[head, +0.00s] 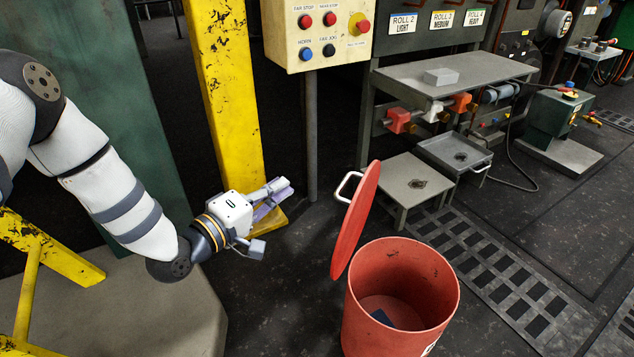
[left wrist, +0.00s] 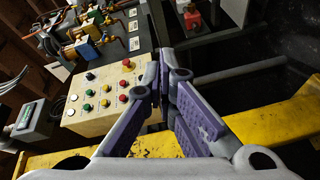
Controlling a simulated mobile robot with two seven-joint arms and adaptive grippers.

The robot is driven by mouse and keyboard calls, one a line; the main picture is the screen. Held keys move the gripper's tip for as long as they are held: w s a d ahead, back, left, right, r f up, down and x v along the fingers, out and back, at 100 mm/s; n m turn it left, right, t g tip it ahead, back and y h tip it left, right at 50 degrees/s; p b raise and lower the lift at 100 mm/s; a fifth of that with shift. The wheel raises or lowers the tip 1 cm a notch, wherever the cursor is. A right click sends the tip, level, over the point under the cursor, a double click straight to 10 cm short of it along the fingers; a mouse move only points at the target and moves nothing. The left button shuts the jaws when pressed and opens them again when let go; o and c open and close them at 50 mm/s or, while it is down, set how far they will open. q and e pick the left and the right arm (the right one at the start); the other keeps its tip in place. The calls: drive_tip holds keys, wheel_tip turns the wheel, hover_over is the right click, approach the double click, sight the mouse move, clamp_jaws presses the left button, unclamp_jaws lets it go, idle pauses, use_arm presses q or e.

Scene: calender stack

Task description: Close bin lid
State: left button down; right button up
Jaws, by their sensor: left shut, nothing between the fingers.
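The red bin (head: 362,312) stands on the floor at the lower middle right of the head view, with something dark blue lying inside. Its red lid (head: 357,222) is open, standing tilted up at the bin's left rim, with a pale handle (head: 346,187) on its outer side. My left gripper (head: 283,190) is left of the lid, apart from it, in front of the yellow post. In the left wrist view its purple-padded fingers (left wrist: 167,90) are shut with nothing between them. The bin and lid are not clear in that view. My right gripper is not in view.
A yellow post (head: 226,95) stands behind my left gripper. A button panel (head: 317,32) on a grey pole is above; it also shows in the left wrist view (left wrist: 105,98). A grey bench (head: 455,72) and low stand (head: 405,180) are behind the bin. Dark floor lies left of the bin.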

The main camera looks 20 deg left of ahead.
use_arm(q)
drive_tip(key=w+d+f+b, duration=0.1)
drive_tip(key=w+d+b, duration=0.2)
drive_tip(key=w+d, duration=0.3)
drive_tip(key=shift+w+d+f, duration=0.2)
drive_tip(key=shift+w+f, duration=0.2)
drive_tip(key=shift+w, duration=0.75)
drive_tip(key=shift+d, duration=0.1)
